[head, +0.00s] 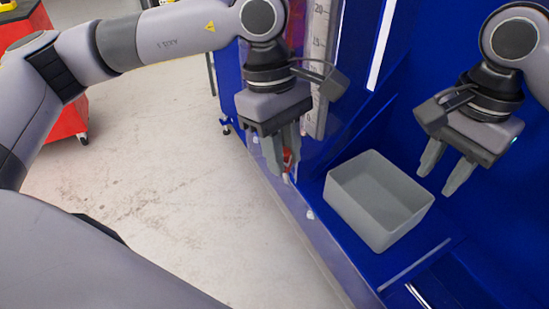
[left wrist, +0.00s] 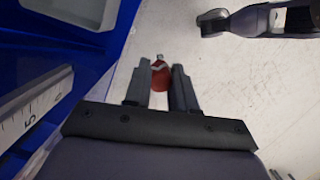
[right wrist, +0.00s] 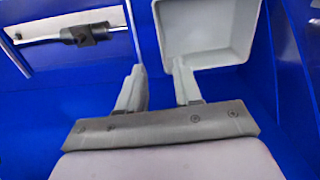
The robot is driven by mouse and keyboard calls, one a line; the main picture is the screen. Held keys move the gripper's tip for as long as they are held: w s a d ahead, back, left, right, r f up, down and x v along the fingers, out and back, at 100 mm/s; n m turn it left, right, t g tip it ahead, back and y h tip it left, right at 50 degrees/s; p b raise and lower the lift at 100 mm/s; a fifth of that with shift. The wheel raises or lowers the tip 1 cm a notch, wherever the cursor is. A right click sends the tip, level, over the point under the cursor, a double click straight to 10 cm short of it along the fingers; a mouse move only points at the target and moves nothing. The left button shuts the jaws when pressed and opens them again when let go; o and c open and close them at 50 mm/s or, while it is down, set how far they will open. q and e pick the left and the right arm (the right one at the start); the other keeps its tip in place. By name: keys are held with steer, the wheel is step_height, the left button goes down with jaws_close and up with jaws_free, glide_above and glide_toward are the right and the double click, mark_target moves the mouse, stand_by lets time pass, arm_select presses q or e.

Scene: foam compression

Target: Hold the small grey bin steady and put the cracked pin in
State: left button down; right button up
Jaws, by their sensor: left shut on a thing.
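The small grey bin (head: 356,214) stands upright and open on the blue surface, and its inside looks empty. My left gripper (head: 280,176) is shut on a red pin (head: 287,158) with a metal tip, held in the air left of the bin. The pin also shows between the fingers in the left wrist view (left wrist: 160,77); whether it is cracked is too small to tell. My right gripper (head: 441,180) is open and empty at the right of the bin. In the right wrist view one fingertip is close to the bin's rim (right wrist: 207,66); I cannot tell if they touch.
A ruler scale (head: 318,60) stands upright behind my left gripper, with clear panels beside it. Blue walls rise behind and right of the bin. A slot with a metal rod (right wrist: 65,40) lies near it. A red cabinet (head: 68,120) stands far left; the floor is clear.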

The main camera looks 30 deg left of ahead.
mark_target(415, 215)
step_height(415, 215, down, 12)
steer(key=shift+f, duration=0.1)
arm_select(q)
steer(key=w+d+r+n+t, duration=0.1)
steer(key=w+d+r+n, duration=0.1)
steer(key=w+d+n, duration=0.2)
steer(key=w+d+r+n+t+h, duration=0.1)
steer(key=w+d+r+n, duration=0.2)
steer(key=d, duration=0.6)
steer(key=shift+w+d+n, duration=0.25)
steer(key=shift+w+n, duration=0.55)
steer(key=shift+n, duration=0.1)
arm_select(e)
jaws_close()
